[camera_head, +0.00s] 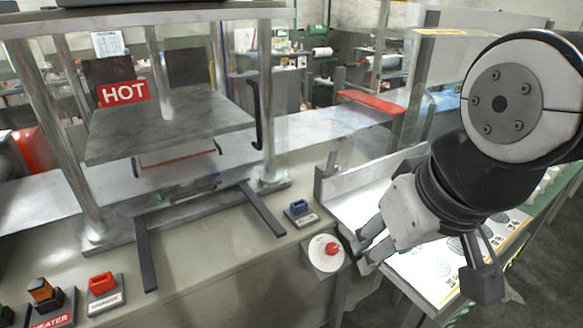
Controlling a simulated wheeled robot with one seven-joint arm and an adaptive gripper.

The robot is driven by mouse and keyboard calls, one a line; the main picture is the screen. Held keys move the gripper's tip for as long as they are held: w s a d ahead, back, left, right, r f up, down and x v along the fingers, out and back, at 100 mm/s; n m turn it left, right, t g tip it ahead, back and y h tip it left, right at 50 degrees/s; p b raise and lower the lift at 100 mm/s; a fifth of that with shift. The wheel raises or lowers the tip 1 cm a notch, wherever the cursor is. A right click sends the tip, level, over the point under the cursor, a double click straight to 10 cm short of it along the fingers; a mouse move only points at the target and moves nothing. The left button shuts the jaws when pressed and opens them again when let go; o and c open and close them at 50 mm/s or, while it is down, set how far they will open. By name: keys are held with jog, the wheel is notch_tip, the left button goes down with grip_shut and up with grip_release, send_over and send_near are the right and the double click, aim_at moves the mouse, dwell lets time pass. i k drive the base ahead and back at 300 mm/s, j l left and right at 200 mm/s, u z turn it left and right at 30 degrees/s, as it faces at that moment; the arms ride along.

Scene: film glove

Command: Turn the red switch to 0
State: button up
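A red rotary switch knob (332,249) sits on a round pale dial (318,255) at the right end of the machine's bench. The dial's markings are too small to read, so I cannot tell which position the knob points to. My gripper (362,250) is just right of the dial, its fingers pointing left towards the knob. The two fingertips look apart with nothing between them. They appear close to the dial's right edge and not around the knob. A red rocker switch (103,282) on a labelled plate stands at the front left.
A blue switch (299,208) stands just behind the dial. An orange switch (43,291) is at the front left by a HEATER label. The HOT press plate (170,130) with metal posts stands behind. A clear panel (375,170) and a printed sheet (440,270) lie near my arm.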

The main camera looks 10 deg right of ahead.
aim_at(330, 249)
jog(key=z, duration=0.2)
jog(key=l+u, duration=0.25)
jog(key=l, duration=1.25)
jog(key=k, duration=0.05)
